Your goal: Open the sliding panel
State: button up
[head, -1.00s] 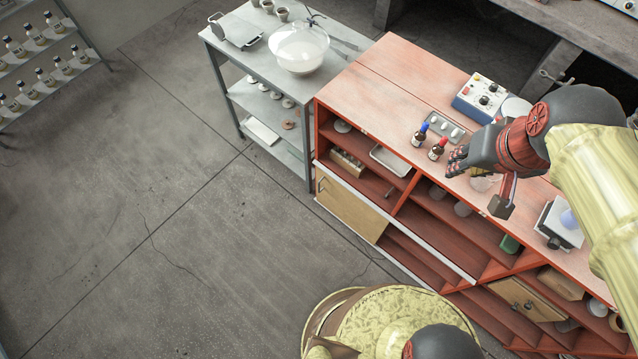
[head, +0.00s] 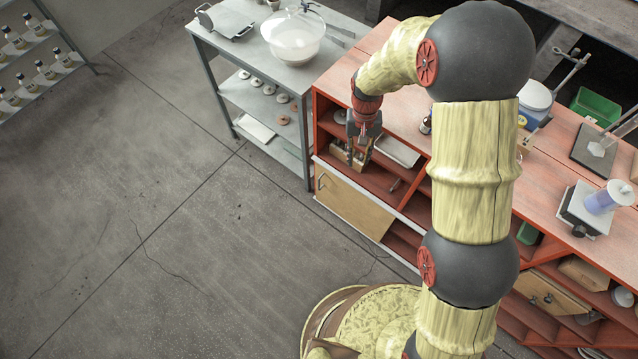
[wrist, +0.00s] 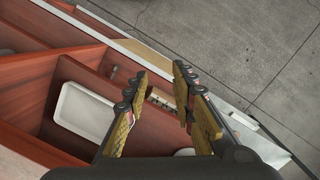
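The sliding panel (head: 350,206) is a tan wooden board in the lower left front of the red cabinet (head: 318,105), with a small dark handle near its left edge. A narrow tan strip of it shows in the wrist view (wrist: 146,54). My gripper (head: 358,166) points down in front of the upper left shelf, above the panel and apart from it in the picture. In the wrist view my gripper (wrist: 160,82) is open, its padded fingers apart with nothing held. My arm hides part of the cabinet's middle.
A wooden box of small items (head: 345,152) and a white tray (head: 397,151) sit on the open shelf near my gripper. A pale rail (head: 330,168) runs along the front above the panel. A grey shelf table (head: 215,75) stands to the left. The floor in front is clear.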

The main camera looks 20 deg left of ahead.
jog(key=a+f+b, duration=0.1)
jog(key=a+f, duration=0.2)
jog(key=f, duration=0.7)
jog(key=a+f+b, duration=0.1)
jog(key=a+f, duration=0.2)
jog(key=f, duration=0.7)
jog(key=m+t+b, duration=0.1)
jog(key=m, duration=0.3)
send_near(319, 179)
jog(key=shift+y, duration=0.3)
jog(key=f, duration=0.5)
jog(key=shift+s+d, duration=0.1)
jog(key=shift+d, duration=0.15)
notch_tip(319, 179, down, 6)
jog(key=shift+b, duration=1.2)
jog(key=shift+f, duration=0.75)
jog(key=shift+c, duration=0.6)
grip_shut()
